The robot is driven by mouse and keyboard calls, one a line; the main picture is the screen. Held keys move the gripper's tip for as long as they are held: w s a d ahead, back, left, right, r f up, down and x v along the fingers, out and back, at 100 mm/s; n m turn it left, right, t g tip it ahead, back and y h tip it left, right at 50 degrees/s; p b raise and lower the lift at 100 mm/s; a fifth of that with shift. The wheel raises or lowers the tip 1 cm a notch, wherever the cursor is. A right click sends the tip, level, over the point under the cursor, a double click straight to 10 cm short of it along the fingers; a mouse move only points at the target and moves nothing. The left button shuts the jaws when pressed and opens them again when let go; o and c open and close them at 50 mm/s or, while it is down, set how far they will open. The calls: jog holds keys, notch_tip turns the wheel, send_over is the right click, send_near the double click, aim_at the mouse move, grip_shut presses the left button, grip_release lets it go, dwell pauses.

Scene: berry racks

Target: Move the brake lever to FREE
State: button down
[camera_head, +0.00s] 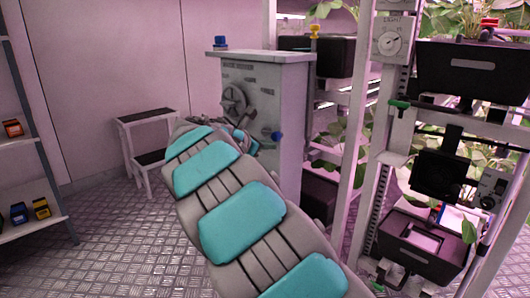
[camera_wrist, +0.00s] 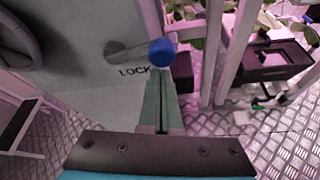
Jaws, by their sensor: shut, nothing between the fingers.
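The brake lever has a grey arm (camera_wrist: 128,48) and a round blue knob (camera_wrist: 162,52). It sticks out to the right from the grey cabinet's face, just above the word LOCK. The blue knob also shows in the head view (camera_head: 276,136), on the cabinet's lower right front. My gripper (camera_wrist: 160,76) is shut and empty, its greenish fingers pointing at the knob. The fingertips lie right by the knob's underside in the wrist view; I cannot tell whether they touch it. In the head view my arm hides much of the cabinet's lower front. No FREE label is readable.
The grey cabinet (camera_head: 290,75) carries a handwheel (camera_head: 234,101). A step stool (camera_head: 150,145) stands to its left. Plant racks with black planters (camera_head: 473,72) stand close on the right. A shelf (camera_head: 30,228) is at far left. The metal floor (camera_head: 110,250) is clear at left.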

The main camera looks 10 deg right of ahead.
jog(key=shift+r, duration=0.1)
dwell(0.3)
jog(key=shift+r+p, duration=0.25)
jog(key=shift+p, duration=0.8)
